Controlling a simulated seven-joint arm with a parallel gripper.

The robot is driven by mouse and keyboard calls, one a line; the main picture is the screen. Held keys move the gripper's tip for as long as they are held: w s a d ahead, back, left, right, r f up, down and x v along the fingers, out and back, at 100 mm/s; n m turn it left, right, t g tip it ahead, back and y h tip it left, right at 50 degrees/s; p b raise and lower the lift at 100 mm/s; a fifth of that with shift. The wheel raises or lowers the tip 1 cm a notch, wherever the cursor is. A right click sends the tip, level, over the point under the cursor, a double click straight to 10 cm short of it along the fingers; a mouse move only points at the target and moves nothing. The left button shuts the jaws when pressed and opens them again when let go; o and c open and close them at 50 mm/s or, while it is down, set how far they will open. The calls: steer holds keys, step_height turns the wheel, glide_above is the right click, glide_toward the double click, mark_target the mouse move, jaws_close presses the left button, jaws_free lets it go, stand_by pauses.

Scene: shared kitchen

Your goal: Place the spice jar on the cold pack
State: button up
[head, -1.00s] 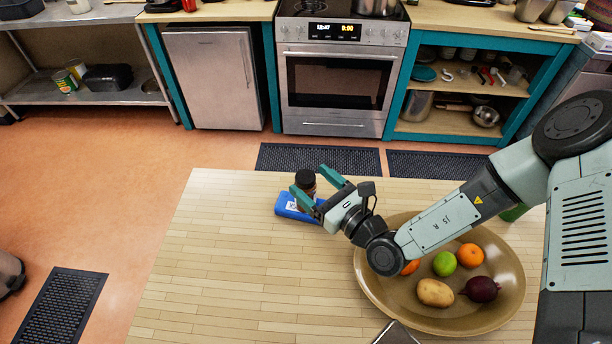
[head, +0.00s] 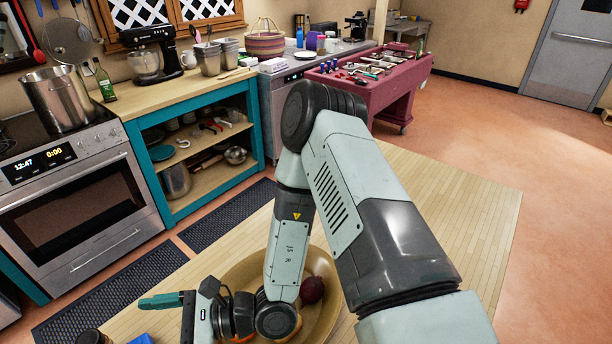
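The spice jar (head: 92,337) shows only its dark round lid at the bottom left edge of the head view; its body is cut off. A small blue piece of the cold pack (head: 140,339) shows just right of the lid, at the bottom edge. My gripper (head: 150,320) is right of the jar lid, pointing left. One teal finger shows at the upper end of its jaw bar, which looks open; the other finger is out of frame. No object shows in it. Whether the jar rests on the pack cannot be seen now.
A large tan bowl (head: 240,272) with produce, including a dark red beet (head: 312,290), lies beneath my arm. The wooden table (head: 450,190) is clear at the right. Beyond it stand a stove (head: 85,190), a teal shelf unit (head: 200,150) and a maroon tool cart (head: 390,90).

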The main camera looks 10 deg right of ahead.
steer(key=s+d+r+n+t+h, duration=0.1)
steer(key=d+r+n+t+h, duration=0.2)
steer(key=d+r+n+h, duration=0.5)
steer(key=s+d+r+n+t+h, duration=0.1)
steer(key=d+r+n+t+h, duration=0.3)
steer(key=d+r, duration=1.8)
steer(key=d+n+h, duration=0.3)
steer(key=n+h, duration=0.1)
steer(key=h, duration=0.2)
steer(key=shift+d+t, duration=0.2)
steer(key=shift+t, duration=0.1)
